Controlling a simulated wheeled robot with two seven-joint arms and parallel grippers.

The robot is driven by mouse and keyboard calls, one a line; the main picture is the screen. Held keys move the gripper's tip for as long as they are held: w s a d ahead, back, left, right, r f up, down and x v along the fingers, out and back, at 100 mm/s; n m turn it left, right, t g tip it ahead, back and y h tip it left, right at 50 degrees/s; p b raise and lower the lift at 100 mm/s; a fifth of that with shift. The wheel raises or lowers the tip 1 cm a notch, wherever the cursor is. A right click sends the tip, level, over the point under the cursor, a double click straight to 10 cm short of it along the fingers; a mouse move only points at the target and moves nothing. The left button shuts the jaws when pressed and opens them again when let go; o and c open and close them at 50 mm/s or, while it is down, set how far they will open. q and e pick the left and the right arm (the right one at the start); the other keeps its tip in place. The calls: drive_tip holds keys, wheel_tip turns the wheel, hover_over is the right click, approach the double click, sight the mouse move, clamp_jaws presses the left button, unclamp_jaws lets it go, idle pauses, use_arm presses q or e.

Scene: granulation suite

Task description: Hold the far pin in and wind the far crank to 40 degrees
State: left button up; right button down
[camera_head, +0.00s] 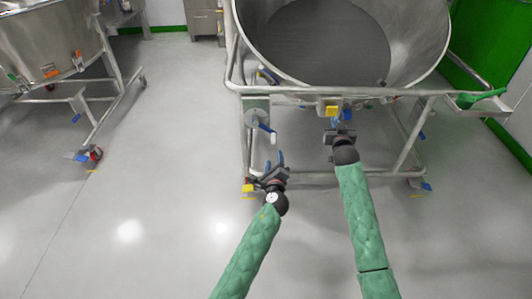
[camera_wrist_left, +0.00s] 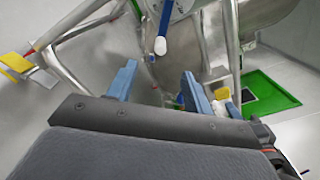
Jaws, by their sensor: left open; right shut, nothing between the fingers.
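A crank with a blue arm (camera_head: 267,128) sits on a grey plate (camera_head: 257,104) at the left front of the bowl cart. Its blue arm with a white knob (camera_wrist_left: 160,46) shows at the top of the left wrist view. My left gripper (camera_head: 274,162) is open and empty, below and apart from the crank. Its two blue fingers (camera_wrist_left: 158,88) stand spread below the knob. A yellow block (camera_head: 328,109) on the cart's front rail seems to house the pin; the pin itself is hidden. My right gripper (camera_head: 335,120) is shut at this block; I cannot tell whether it touches.
A large steel bowl (camera_head: 413,48) rests in the tubular cart frame (camera_head: 290,91). Cart legs with blue-pedalled casters (camera_head: 418,184) stand at both sides. A green scoop-like thing (camera_head: 478,98) lies at the right. Another steel vessel (camera_head: 40,40) stands far left. The floor between is clear.

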sight(273, 141)
use_arm(q)
drive_tip(key=w, duration=1.2)
drive_tip(key=shift+w, duration=0.1)
use_arm(e)
drive_tip(key=shift+w, duration=0.2)
idle(1.6)
use_arm(q)
drive_tip(key=shift+c, duration=0.2)
use_arm(e)
drive_tip(key=shift+w, duration=2)
use_arm(q)
clamp_jaws()
